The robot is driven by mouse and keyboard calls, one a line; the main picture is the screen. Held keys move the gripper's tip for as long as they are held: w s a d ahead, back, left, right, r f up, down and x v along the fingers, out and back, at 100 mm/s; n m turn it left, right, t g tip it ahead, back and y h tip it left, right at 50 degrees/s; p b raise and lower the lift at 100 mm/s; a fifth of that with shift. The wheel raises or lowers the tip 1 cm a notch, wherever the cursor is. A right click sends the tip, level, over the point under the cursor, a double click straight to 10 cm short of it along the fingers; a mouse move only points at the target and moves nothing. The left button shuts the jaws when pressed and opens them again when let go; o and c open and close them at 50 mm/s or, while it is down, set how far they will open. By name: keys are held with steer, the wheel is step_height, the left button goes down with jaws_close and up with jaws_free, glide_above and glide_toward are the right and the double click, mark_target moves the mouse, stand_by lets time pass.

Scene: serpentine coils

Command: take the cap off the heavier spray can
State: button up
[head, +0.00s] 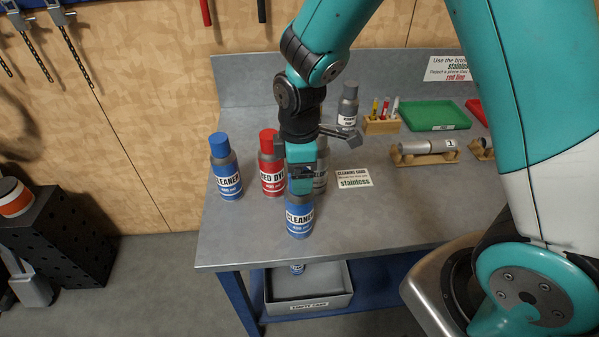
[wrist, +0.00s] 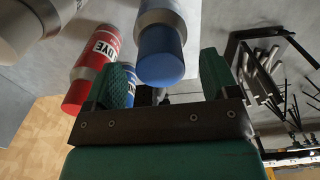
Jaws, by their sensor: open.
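A blue CLEANER can (head: 300,220) stands upright near the table's front edge. Another blue CLEANER can (head: 226,172) with a blue cap stands at the left. My gripper (head: 302,180) is over the front can and hides its top in the head view. In the wrist view, that can's blue cap (wrist: 162,55) shows between my two open green fingers; I see no clear contact. The pictures do not show which can is heavier.
A red DYE can (head: 271,168) stands close left of my gripper, and a grey can (head: 321,178) close behind it. Another grey can (head: 348,106), a marker block (head: 380,126) and a green tray (head: 432,115) are farther back. A grey bin (head: 308,298) sits below.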

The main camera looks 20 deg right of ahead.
steer(key=shift+f, duration=0.75)
steer(key=c, duration=1)
